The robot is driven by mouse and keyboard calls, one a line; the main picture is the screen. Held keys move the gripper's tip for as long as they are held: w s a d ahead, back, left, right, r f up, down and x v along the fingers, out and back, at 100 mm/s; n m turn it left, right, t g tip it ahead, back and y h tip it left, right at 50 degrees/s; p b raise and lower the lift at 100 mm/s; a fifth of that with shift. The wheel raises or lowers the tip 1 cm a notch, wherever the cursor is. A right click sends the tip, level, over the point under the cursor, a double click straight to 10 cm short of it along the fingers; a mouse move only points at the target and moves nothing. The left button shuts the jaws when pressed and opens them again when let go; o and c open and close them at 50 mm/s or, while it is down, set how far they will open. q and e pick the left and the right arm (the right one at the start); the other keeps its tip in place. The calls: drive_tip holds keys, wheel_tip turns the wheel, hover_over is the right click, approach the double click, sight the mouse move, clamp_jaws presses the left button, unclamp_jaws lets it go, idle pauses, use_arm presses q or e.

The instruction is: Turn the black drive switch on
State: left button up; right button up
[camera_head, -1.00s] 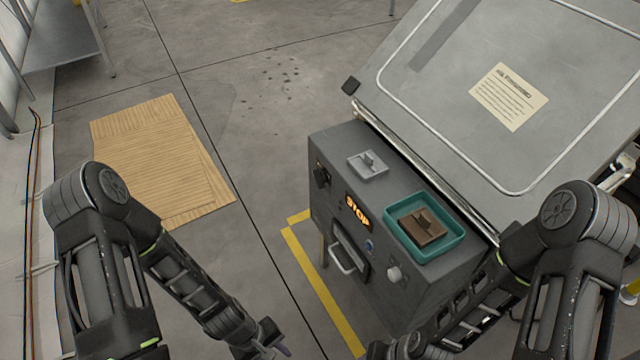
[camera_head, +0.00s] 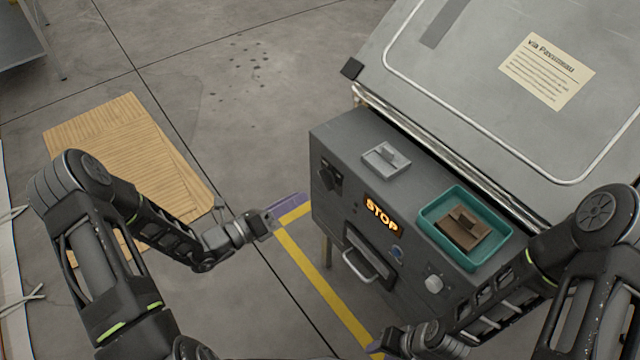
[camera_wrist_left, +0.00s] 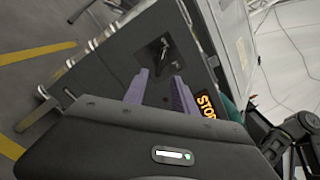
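The black drive switch (camera_head: 328,176) sits on the left part of the grey machine's front panel. In the left wrist view the switch (camera_wrist_left: 163,46) shows ahead, just beyond my fingers. My left gripper (camera_head: 290,208) is to the left of the panel, apart from the switch, its purple fingers pointing toward the machine. In the left wrist view my left gripper (camera_wrist_left: 160,92) is open, with a gap between its two purple fingers and nothing in it.
The grey machine (camera_head: 345,133) carries a lit STOP display (camera_head: 381,214), a handle (camera_head: 365,268), a white knob (camera_head: 433,284) and a blue button (camera_head: 396,252). On top are a grey block (camera_head: 386,159) and a teal tray (camera_head: 431,211) with a brown block (camera_head: 465,232). Cardboard (camera_head: 130,165) lies on the floor.

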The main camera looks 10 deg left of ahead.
sight(324, 184)
use_arm(q)
drive_tip(key=shift+d, duration=0.1)
drive_tip(key=x, duration=0.7)
drive_tip(key=shift+w+d, duration=0.25)
clamp_jaws()
idle(0.5)
